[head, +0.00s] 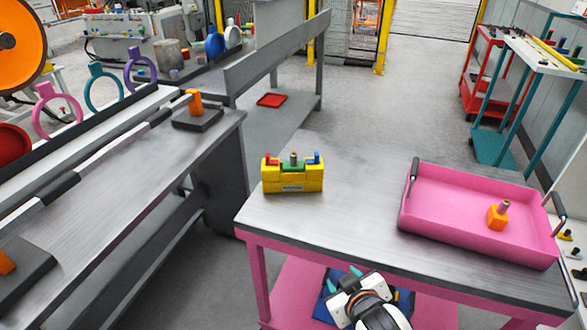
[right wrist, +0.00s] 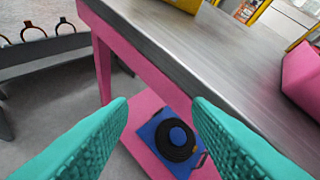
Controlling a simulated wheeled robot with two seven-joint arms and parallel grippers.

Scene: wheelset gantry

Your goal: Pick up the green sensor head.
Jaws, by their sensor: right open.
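The green sensor head (head: 293,166) sits in the middle of a yellow holder (head: 292,181) on the pink-legged table, with a grey stub on top. A red piece and a blue piece stand in the holder on either side of it. My right gripper (head: 347,275) is low at the table's front edge, in front of and below the holder, apart from it. In the right wrist view its teal fingers (right wrist: 160,112) are spread with nothing between them. Only the holder's lower edge (right wrist: 183,4) shows there, and the green head is out of that view. My left gripper is not in view.
A pink tray (head: 470,236) with an orange piece (head: 497,217) stands on the table's right side. The metal tabletop (head: 350,215) between holder and tray is clear. A blue case with a black coil (right wrist: 175,140) lies on the lower shelf. A long bench (head: 110,190) runs along the left.

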